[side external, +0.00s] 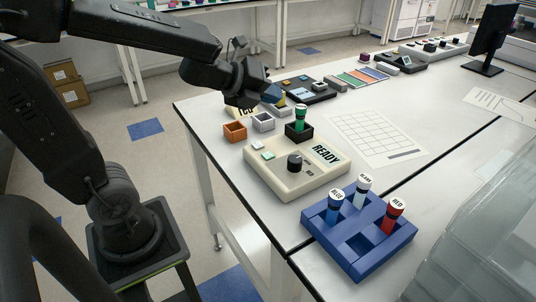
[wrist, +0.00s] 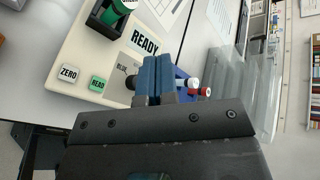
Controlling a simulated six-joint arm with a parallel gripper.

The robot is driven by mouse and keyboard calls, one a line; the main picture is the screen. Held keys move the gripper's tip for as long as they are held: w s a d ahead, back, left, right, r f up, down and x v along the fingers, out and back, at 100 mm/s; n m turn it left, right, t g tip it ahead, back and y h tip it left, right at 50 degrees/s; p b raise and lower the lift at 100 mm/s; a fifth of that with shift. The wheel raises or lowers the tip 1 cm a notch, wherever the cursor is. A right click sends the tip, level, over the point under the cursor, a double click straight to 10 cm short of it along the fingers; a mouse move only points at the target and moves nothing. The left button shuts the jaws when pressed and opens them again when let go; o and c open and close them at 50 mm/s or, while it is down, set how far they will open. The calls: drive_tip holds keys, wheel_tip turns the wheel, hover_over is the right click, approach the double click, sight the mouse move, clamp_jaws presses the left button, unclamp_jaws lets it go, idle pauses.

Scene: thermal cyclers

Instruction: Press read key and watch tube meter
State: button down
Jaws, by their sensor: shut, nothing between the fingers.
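The cream tube meter (side external: 318,178) stands on the bench, its display (side external: 325,154) showing READY. The wrist view also shows the READY display (wrist: 145,40), the white ZERO key (wrist: 68,73) and the green READ key (wrist: 97,84). The READ key (side external: 268,155) lies beside the dark knob (side external: 295,163). A green-labelled tube (side external: 299,118) stands upright in the black holder (side external: 298,133) at the meter's back; it is partly cut off in the wrist view (wrist: 121,7). My gripper (side external: 272,96) is shut and empty, above the bench behind the meter, apart from the keys.
A blue rack (side external: 350,258) with blue, blank and red labelled tubes stands in front of the meter. Small orange (side external: 234,132) and grey (side external: 263,122) boxes sit behind it at the bench edge. A gridded sheet (side external: 370,135) lies flat to the right. Clear bins (side external: 480,240) stand at right.

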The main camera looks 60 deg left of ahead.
sight(266, 153)
drive_tip(key=f+m+g, duration=0.2)
drive_tip(key=m, duration=0.1)
drive_tip(key=s+f+m+g+h, duration=0.1)
drive_tip(key=m, duration=0.1)
drive_tip(key=shift+a+f, duration=0.3)
drive_tip(key=shift+a, duration=0.05)
drive_tip(key=shift+f, duration=0.1)
drive_tip(key=shift+f, duration=4.3)
drive_tip(key=shift+f, duration=0.1)
drive_tip(key=shift+f, duration=0.3)
drive_tip(key=shift+f, duration=0.4)
drive_tip(key=shift+r, duration=0.85)
